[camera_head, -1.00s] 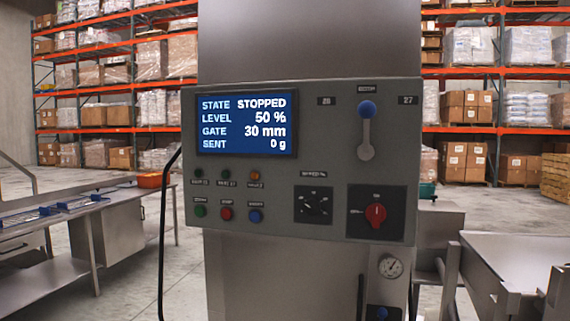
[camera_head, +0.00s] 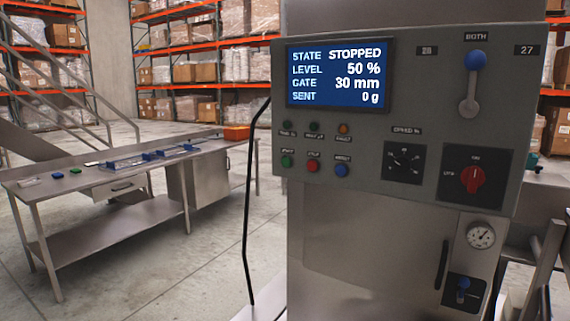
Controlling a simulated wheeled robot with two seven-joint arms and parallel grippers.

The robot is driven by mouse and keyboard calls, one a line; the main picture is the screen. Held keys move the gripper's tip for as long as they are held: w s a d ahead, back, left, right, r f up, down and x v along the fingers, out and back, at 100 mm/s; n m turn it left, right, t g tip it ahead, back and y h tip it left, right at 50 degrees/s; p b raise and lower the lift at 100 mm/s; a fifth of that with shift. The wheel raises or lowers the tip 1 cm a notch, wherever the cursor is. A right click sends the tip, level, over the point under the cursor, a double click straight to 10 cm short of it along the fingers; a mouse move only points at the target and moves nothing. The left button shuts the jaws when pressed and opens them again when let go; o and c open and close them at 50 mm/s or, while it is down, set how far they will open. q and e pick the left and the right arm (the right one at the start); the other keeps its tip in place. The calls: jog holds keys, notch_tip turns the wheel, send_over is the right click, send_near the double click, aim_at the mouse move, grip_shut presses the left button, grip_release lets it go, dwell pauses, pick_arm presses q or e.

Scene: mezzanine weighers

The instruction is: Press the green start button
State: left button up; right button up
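The green start button (camera_head: 287,161) is at the left of the lower button row on the grey control panel (camera_head: 400,215). A red button (camera_head: 312,166) and a blue button (camera_head: 341,170) sit to its right in the same row. The screen (camera_head: 338,76) reads STATE STOPPED, LEVEL 50 %, GATE 30 mm, SENT 0 g. Neither of my grippers shows in the head view, and nothing covers the green button.
A lever with a blue knob (camera_head: 475,60), a black dial (camera_head: 404,160) and a red rotary switch (camera_head: 473,179) are on the panel's right side. A black cable (camera_head: 247,210) hangs at its left. A steel table (camera_head: 85,190) stands left, with open floor between.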

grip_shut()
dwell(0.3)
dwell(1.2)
